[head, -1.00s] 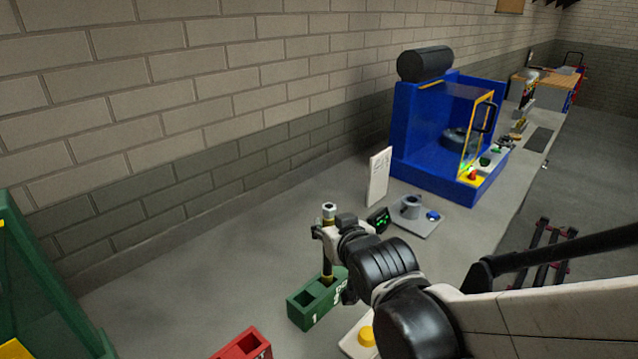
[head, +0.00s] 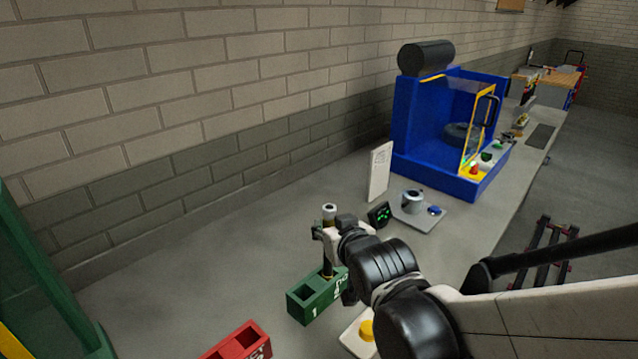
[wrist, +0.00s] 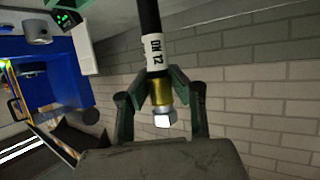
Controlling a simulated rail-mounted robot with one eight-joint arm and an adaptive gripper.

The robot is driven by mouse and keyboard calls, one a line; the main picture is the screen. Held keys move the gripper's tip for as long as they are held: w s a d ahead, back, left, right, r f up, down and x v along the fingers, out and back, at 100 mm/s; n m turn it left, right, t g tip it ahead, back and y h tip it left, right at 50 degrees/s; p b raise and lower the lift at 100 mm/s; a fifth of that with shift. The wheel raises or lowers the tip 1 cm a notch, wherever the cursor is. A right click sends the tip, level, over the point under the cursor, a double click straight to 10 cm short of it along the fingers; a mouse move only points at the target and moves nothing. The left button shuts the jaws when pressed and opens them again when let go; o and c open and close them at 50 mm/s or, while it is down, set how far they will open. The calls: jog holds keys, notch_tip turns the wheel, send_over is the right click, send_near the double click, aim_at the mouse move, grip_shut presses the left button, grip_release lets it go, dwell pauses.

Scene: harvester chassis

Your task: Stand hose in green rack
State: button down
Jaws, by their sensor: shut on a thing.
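The hose shows in the head view as an upright piece with a silver end fitting (head: 329,211). In the wrist view the hose (wrist: 149,18) is black with a white label reading "DN 12", a brass sleeve and a silver hex end. My gripper (head: 323,232) is shut on the hose near its fitting; its fingers (wrist: 158,82) lie on both sides in the wrist view. The green rack (head: 310,305) has square slots and white markings, with a "1" on its front. The hose's lower part stands over or in a slot behind the front one; my arm partly hides this.
A red rack (head: 236,345) lies in front, left of the green one. A yellow button on a pale base (head: 366,331) is close on the right. A scale with a cup (head: 412,201), a white panel (head: 380,171) and a blue machine (head: 420,125) stand farther back.

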jog(key=c, duration=1.5)
grip_release()
jog(key=shift+s, duration=0.1)
jog(key=shift+v, duration=5.9)
jog(key=shift+x, duration=4.7)
jog(key=shift+s+r, duration=0.1)
